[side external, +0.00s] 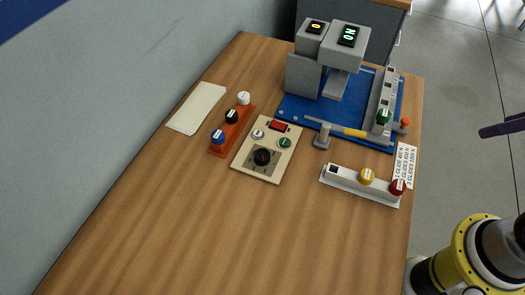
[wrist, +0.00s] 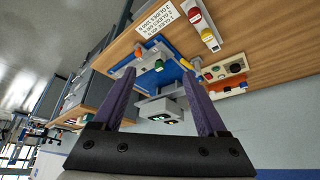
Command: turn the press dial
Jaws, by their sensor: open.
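The press dial (side external: 262,157) is a round black knob on a dark square plate, low on a beige control box (side external: 248,164). In the wrist view the dial (wrist: 236,68) shows small on the box, right of my fingers. My gripper (wrist: 158,73) has two purple fingers spread apart with nothing held between them. In the side view only one purple finger (side external: 502,128) shows at the right edge, off the table and far from the dial.
A grey press (side external: 305,75) with lit displays stands on a blue base (side external: 300,108) at the back. An orange rack (side external: 232,132) with several knobs is left of the box. A white rack (side external: 345,184) and a text card (side external: 404,165) lie right. The front table is clear.

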